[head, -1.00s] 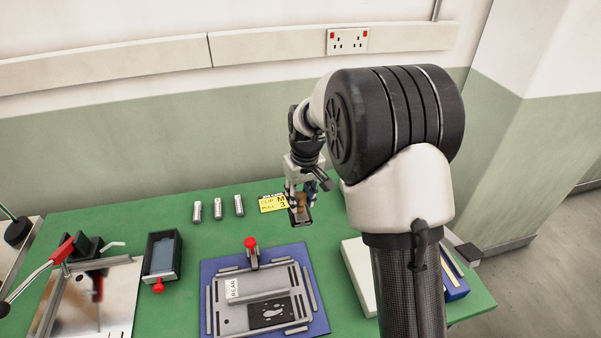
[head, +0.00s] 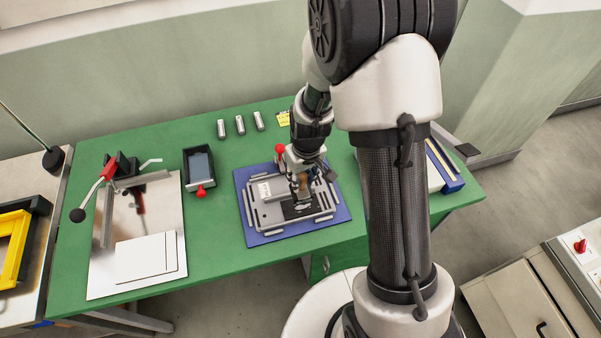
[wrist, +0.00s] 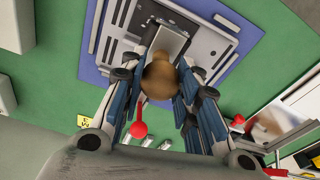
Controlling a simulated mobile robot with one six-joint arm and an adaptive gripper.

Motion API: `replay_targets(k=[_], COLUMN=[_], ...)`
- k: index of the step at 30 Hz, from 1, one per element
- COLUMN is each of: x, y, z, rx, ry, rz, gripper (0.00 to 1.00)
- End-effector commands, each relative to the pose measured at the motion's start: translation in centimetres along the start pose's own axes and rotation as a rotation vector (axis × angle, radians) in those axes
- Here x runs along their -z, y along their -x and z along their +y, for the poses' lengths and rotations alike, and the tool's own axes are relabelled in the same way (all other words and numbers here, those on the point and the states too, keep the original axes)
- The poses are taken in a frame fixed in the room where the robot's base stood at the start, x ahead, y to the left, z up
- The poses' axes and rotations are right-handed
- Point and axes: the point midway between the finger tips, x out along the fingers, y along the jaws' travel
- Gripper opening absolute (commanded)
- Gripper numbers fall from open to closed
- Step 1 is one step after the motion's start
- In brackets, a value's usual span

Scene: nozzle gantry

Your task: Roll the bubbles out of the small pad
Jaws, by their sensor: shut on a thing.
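My gripper (head: 301,182) is shut on a hand tool (wrist: 160,80) with a rounded brown wooden handle and a pale metal end, likely the roller. In the wrist view the handle sits between the two fingers. The gripper is above the grey plate (head: 262,216) on the blue base (head: 250,237). The small pad (head: 290,212) is a dark rectangle with whitish blotches on the plate's front right part. The tool is over or beside the pad and partly covers it. I cannot tell whether they touch.
A red-knobbed clamp (head: 280,150) stands at the base's back edge. Several metal cylinders (head: 240,125) stand behind. A white slab and blue tray (head: 450,183) lie right.

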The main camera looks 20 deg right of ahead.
Motion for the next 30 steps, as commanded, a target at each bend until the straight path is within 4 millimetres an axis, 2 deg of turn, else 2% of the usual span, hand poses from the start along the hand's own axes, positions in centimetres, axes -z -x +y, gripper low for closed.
replay_targets(k=[18, 24, 30], x=[-0.7, -0.8, -0.8], y=[-6.0, -7.2, -7.3], z=[0.0, 0.0, 0.0], rx=[0.000, 0.000, 0.000], ry=[0.000, 0.000, 0.000], rz=[0.001, 0.002, 0.002], gripper=[0.03, 0.03, 0.03])
